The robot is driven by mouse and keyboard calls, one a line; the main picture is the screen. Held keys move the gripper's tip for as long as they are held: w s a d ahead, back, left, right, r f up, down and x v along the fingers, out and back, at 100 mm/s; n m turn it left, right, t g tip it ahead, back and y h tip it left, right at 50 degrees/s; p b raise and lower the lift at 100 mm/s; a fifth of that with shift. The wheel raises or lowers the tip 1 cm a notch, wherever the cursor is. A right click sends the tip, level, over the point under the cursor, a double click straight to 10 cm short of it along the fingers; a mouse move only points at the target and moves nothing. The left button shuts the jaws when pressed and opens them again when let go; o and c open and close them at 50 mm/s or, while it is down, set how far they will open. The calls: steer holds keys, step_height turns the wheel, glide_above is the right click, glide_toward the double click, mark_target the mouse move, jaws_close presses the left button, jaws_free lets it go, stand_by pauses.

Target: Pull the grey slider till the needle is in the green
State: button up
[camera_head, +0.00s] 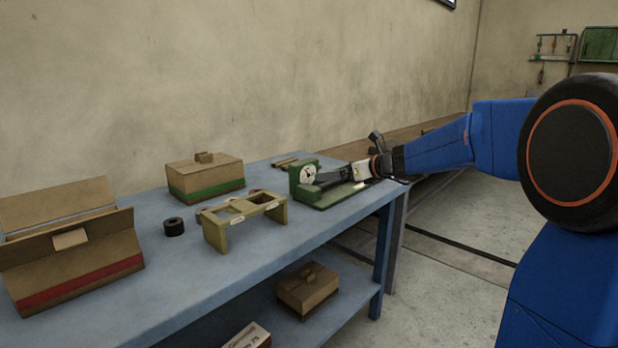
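A green device (325,198) stands near the right end of the blue table. A round white dial (308,173) with dark marks is on its upright green plate. The dial is too small to read the needle or any green zone. My gripper (322,182) reaches in from the right, low over the device's base, with its dark fingers close to the dial. The fingers cover the place in front of the upright plate. I cannot make out the grey slider, nor whether the fingers are open or shut on it.
On the blue table (190,272) stand a tan frame stand (215,236), a black roll (174,227), a closed green-striped box (206,178) and an open red-striped box (75,268). A small box (307,288) sits on the lower shelf. The table's front middle is clear.

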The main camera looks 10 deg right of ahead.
steer(key=x, duration=0.5)
steer(key=shift+w+a+f, duration=0.15)
steer(key=shift+w+a, duration=0.05)
stand_by(0.4)
